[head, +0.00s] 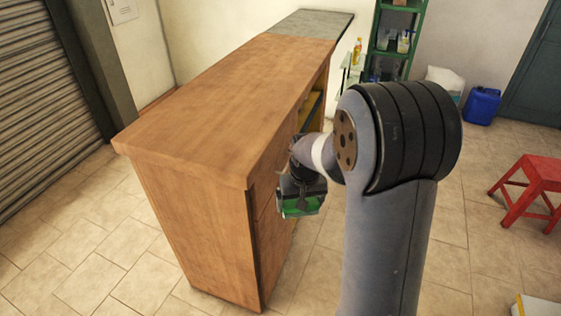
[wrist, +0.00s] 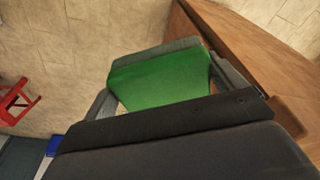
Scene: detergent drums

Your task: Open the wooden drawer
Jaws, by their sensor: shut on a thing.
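The wooden counter (head: 215,110) stands in the middle of the head view, with its front side turned to the right and seen at a steep angle. The wooden drawer (head: 267,192) is in the upper part of that front side. In the wrist view, my gripper (wrist: 160,75) fills the middle, with the counter's wood (wrist: 235,45) at upper right. I cannot tell whether the drawer is pulled out at all.
Open shelves (head: 312,103) are further along the counter front. A green rack (head: 395,40) with bottles stands at the back. A blue jerrycan (head: 481,105) and a red stool (head: 533,182) are on the right. The tiled floor between the counter and the stool is mostly clear.

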